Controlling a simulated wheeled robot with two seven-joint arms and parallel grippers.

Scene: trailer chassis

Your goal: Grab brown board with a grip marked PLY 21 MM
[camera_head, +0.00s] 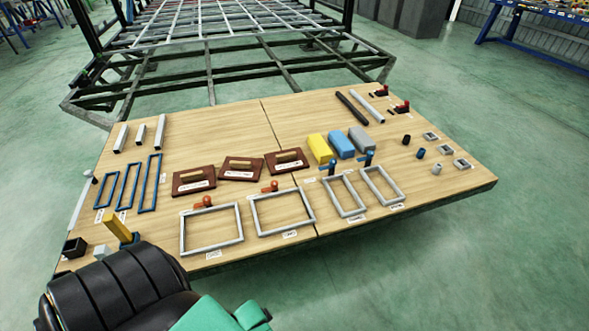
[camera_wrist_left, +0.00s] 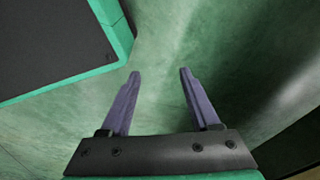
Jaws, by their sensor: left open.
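Three brown boards with light wooden grips lie in a row on the table: a left one (camera_head: 179,181), a middle one (camera_head: 227,173) and a right one (camera_head: 300,164). Each has a white label on its front, but the print is too small to read, so I cannot tell which is PLY 21 MM. My left gripper (camera_wrist_left: 159,74) shows in the left wrist view with its two fingers apart and nothing between them. Only green floor shows beyond them. Its fingers do not show in the head view. My right gripper is not in view.
The wooden table (camera_head: 225,118) also holds grey frames (camera_head: 240,240), blue frames (camera_head: 152,182), yellow (camera_head: 319,148), blue (camera_head: 341,144) and grey (camera_head: 360,139) blocks, and several small parts. A dark metal chassis (camera_head: 290,70) stands behind. My arm covers the table's near left corner.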

